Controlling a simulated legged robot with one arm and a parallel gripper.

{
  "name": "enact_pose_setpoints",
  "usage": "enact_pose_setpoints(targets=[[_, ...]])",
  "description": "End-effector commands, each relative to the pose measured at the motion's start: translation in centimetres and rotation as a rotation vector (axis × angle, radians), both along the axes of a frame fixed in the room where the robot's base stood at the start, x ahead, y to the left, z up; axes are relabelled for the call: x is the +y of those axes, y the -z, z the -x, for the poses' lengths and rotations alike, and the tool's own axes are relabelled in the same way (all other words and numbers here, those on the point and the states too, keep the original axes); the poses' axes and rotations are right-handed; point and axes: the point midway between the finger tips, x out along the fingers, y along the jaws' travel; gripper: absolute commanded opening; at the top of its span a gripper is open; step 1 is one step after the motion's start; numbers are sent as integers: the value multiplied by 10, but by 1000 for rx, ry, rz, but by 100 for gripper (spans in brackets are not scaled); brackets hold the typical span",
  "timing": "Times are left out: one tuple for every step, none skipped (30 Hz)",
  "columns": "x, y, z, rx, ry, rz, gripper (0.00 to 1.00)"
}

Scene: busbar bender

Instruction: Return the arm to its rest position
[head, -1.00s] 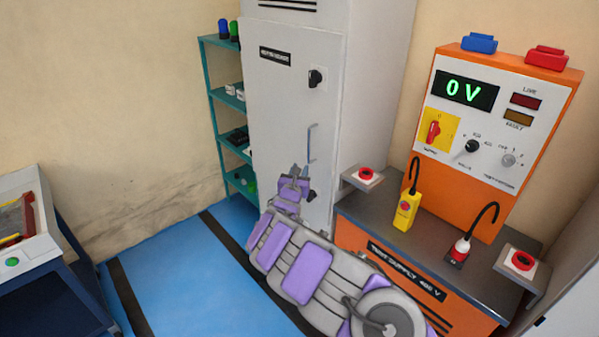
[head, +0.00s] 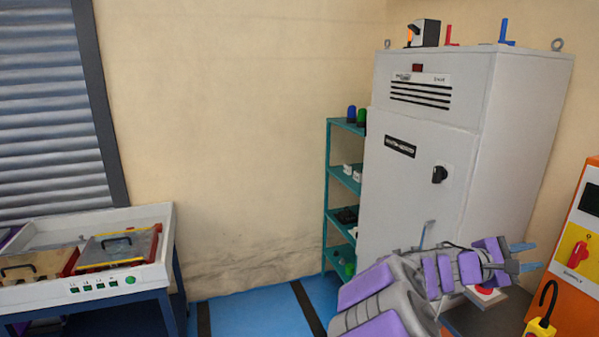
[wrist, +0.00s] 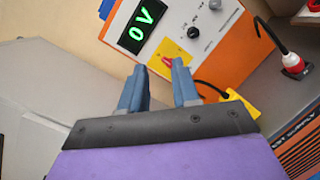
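My arm, grey with purple panels, reaches up from the bottom of the head view toward the right. My gripper (head: 526,257) is in front of the lower part of the grey cabinet, left of the orange test supply. In the wrist view my gripper (wrist: 160,88) has its two blue fingers apart, with nothing between them. Behind the fingers is the orange test supply panel (wrist: 221,48) with a green 0 V display (wrist: 144,25).
The grey cabinet (head: 427,122) stands behind my arm. A teal shelf (head: 343,126) is left of it. A white-topped bench (head: 160,222) is at left. A yellow pendant (head: 540,328) and red-white plug (wrist: 293,62) sit by the supply. Blue floor (head: 250,314) is clear between.

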Motion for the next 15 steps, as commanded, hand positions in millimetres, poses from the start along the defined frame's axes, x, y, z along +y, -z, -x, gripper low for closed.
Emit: enact_pose_setpoints(targets=[[2, -7, 28, -73, 54, -54, 31], [4, -8, 44, -114, 87, -88, 31], [6, -5, 65, -164, 130, -137, 31], [9, -3, 81, -203, 164, -174, 31], [13, -1, 96, -241, 196, -213, 31], [19, 6, 115, -287, 237, -267, 31], [25, 10, 129, -320, 267, -309, 31], [31, 17, 143, -354, 297, -353, 31], [41, 26, 159, -392, 337, -413, 31], [50, 34, 170, -421, 362, -461, 31], [58, 40, 181, -450, 388, -508, 31], [72, 52, 195, -478, 424, -575, 31], [83, 61, 206, -499, 452, -624, 31], [94, 69, 215, -519, 478, -674, 31], [111, 80, 227, -540, 512, -742, 31]])
